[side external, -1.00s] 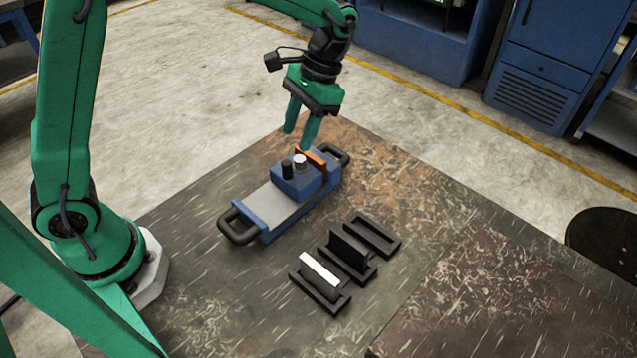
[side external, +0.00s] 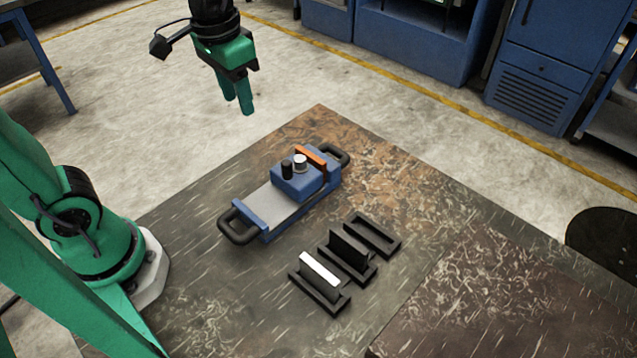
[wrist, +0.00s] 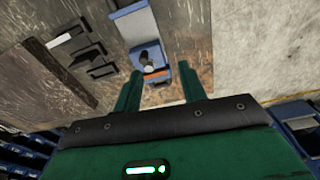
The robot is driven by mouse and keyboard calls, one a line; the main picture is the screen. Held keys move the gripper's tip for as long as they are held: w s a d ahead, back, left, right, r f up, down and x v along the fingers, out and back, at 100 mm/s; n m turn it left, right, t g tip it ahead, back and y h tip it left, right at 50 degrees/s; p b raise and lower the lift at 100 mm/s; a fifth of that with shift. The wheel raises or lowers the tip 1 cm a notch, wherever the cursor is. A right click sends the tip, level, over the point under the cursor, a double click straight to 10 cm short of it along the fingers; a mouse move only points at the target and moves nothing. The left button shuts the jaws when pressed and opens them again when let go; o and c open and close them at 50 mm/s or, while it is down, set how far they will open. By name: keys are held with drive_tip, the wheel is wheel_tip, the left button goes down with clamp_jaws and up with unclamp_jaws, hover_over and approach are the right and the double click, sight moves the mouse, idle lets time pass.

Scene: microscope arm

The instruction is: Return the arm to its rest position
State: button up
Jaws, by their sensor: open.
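My gripper (side external: 238,104) is green with a dark band and hangs at the upper left of the side view, fingers pointing down. It is open and empty, up and away from the blue device. In the wrist view my gripper (wrist: 160,85) shows two parted fingers with nothing held between them. The blue microscope device (side external: 300,182) stands on the table with a grey plate, a black knob, a silver knob and an orange plate (side external: 311,155) upright at its back. The device also shows in the wrist view (wrist: 137,25), beyond the fingertips.
Three black slotted holders stand right of the device: one with a white-topped plate (side external: 320,268), one with a black plate (side external: 348,247), one empty (side external: 372,236). Blue cabinets (side external: 530,95) line the back. A dark round object (side external: 605,240) is at right.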

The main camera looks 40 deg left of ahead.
drive_tip(key=s+a+r+n+t, duration=0.1)
drive_tip(key=s+a+t, duration=0.2)
drive_tip(key=s, duration=0.4)
drive_tip(key=shift+s+a+t, duration=0.2)
drive_tip(key=shift+s+t, duration=0.05)
drive_tip(key=shift+t, duration=0.55)
idle(1.0)
